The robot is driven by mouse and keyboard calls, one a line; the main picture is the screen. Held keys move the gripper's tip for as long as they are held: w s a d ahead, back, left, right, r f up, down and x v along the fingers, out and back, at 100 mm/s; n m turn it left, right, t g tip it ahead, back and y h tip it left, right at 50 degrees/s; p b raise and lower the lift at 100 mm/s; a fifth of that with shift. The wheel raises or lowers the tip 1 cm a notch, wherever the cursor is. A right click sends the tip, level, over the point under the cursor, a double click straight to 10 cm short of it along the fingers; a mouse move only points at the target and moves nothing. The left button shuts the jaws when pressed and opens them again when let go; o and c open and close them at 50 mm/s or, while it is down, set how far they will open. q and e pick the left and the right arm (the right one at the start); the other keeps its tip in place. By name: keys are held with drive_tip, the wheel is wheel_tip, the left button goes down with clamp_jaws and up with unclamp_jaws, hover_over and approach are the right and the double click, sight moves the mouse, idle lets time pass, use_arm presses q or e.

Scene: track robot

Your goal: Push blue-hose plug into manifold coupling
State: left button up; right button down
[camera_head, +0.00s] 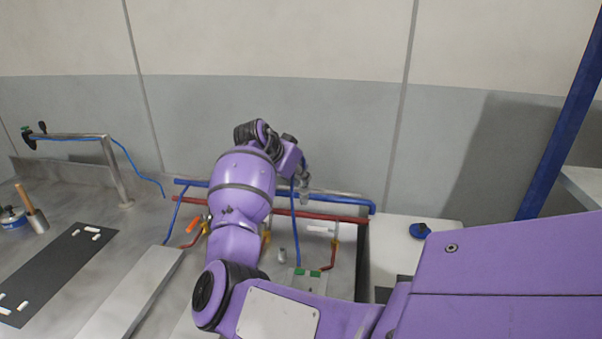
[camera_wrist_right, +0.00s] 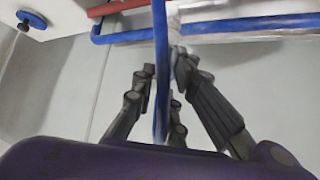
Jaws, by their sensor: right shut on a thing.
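My right gripper (camera_head: 304,182) is at the back of the bench, by the blue pipe of the manifold (camera_head: 372,208). In the right wrist view its dark fingers (camera_wrist_right: 165,82) close around a blue hose (camera_wrist_right: 161,70), which runs between them. The hose also shows in the head view (camera_head: 296,230), hanging down below the gripper. The plug and the coupling cannot be made out clearly. My left gripper is not in view.
A red pipe (camera_head: 335,217) runs below the blue one, with an orange handle (camera_head: 193,224) nearby. A metal stand (camera_head: 115,170) at left carries another blue hose (camera_head: 130,155). A black mat (camera_head: 60,270) with small white parts and a wooden-handled tool (camera_head: 27,201) lie left. A blue round item (camera_head: 420,231) sits right.

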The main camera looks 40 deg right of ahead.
drive_tip(key=shift+f, duration=0.35)
drive_tip(key=shift+f, duration=0.15)
drive_tip(key=c, duration=1.7)
unclamp_jaws()
drive_tip(key=shift+o, duration=0.2)
drive_tip(key=v, duration=1.2)
